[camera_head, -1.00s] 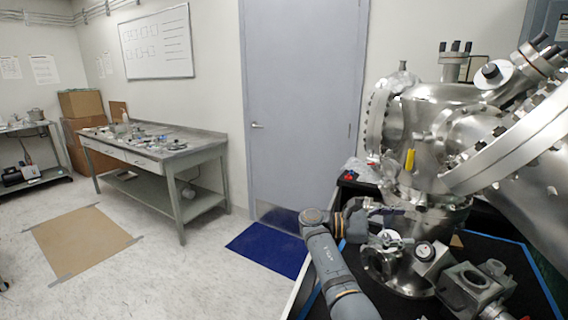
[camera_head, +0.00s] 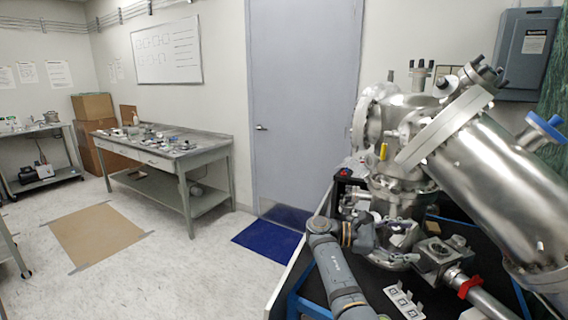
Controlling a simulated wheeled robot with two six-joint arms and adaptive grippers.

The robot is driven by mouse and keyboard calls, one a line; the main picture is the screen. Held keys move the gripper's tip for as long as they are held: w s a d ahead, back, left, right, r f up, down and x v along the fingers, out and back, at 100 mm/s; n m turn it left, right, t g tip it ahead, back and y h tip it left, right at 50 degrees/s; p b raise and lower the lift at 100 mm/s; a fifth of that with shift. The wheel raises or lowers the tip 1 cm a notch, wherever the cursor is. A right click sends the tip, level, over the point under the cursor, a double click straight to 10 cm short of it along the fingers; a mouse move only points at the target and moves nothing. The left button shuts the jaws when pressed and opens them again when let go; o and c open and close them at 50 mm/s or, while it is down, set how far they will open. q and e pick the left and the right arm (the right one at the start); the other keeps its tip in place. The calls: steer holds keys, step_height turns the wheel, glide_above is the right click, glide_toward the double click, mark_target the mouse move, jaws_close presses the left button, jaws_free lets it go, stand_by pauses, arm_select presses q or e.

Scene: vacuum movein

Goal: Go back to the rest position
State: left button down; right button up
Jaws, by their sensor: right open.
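My right gripper (camera_head: 396,229) is at the end of my grey right arm, which comes up from the bottom of the head view. It is open, in front of the lower part of the steel vacuum chamber (camera_head: 405,185). Its fingers are small and blend with the metal behind, so I cannot tell whether they touch anything. I see nothing held in it. My left arm and left gripper are not in view.
The chamber stands on a black cart (camera_head: 310,293) with blue edging. A white strip with square markers (camera_head: 404,302) lies on it at the front. A workbench (camera_head: 160,157) stands at the back wall. The floor between (camera_head: 190,265) is clear, with a blue mat (camera_head: 268,239) before the door.

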step_height(320, 180, down, 9)
steer(key=d+m+y, duration=0.1)
steer(key=d+y, duration=0.1)
steer(key=d, duration=0.1)
steer(key=s+d+f+m+t+y, duration=0.1)
steer(key=s+f+m+t+y, duration=0.2)
steer(key=s+f, duration=0.6)
steer(key=s+d+f+m+y, duration=0.1)
steer(key=s+f+m+y, duration=0.35)
steer(key=f, duration=0.75)
steer(key=s+a+r+m+t+y, duration=0.3)
steer(key=s+a+y, duration=0.4)
steer(key=s+a, duration=0.6)
steer(key=s+d+f+n+g, duration=0.1)
steer(key=s+d+f, duration=0.1)
steer(key=f, duration=1.2)
steer(key=s+d+f, duration=0.2)
steer(key=f, duration=1.2)
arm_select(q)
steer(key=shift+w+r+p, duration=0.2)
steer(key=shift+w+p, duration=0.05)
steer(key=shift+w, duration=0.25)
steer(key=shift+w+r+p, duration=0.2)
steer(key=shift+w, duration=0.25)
arm_select(e)
steer(key=s+d+f+g, duration=0.1)
steer(key=s+f, duration=1.3)
steer(key=s, duration=0.4)
steer(key=shift+d+f, duration=0.15)
steer(key=shift+d, duration=0.1)
